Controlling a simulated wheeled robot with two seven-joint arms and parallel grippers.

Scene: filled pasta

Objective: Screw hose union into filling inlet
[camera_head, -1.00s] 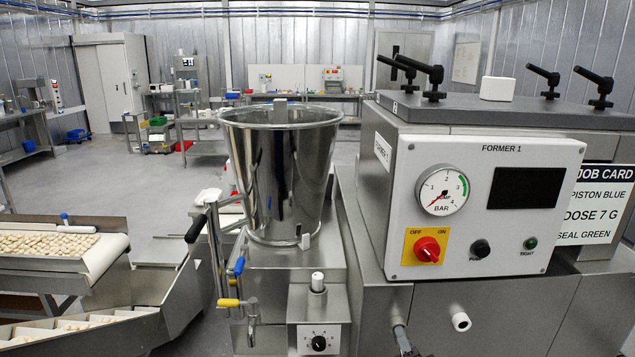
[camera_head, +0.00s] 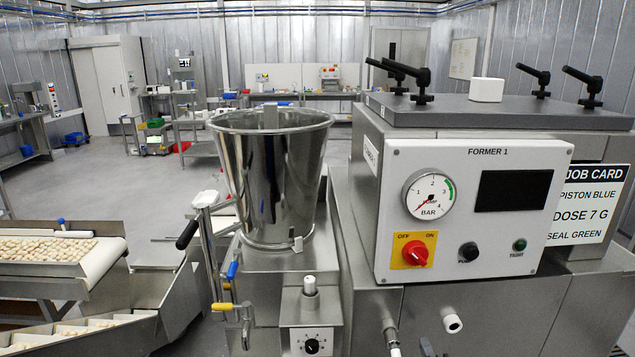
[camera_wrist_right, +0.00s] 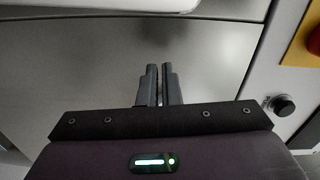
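On the former's steel front in the head view, a white round fitting with a dark opening (camera_head: 452,323) sticks out; it looks like the filling inlet. A grey metal pipe end (camera_head: 391,336) shows left of it at the bottom edge; I cannot tell whether it is the hose union. Dark tips of my right gripper (camera_head: 425,348) show between them, low and apart from the white fitting. In the right wrist view, the right gripper's fingers (camera_wrist_right: 160,72) stand close together with a narrow gap and nothing between them. My left gripper is not in view.
The former's control box (camera_head: 470,210) carries a gauge, a red switch (camera_head: 415,253) and a screen. A steel hopper (camera_head: 270,180) stands left of it, above a dial box (camera_head: 311,341). A conveyor with pasta (camera_head: 100,255) is far left. Floor is free behind it.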

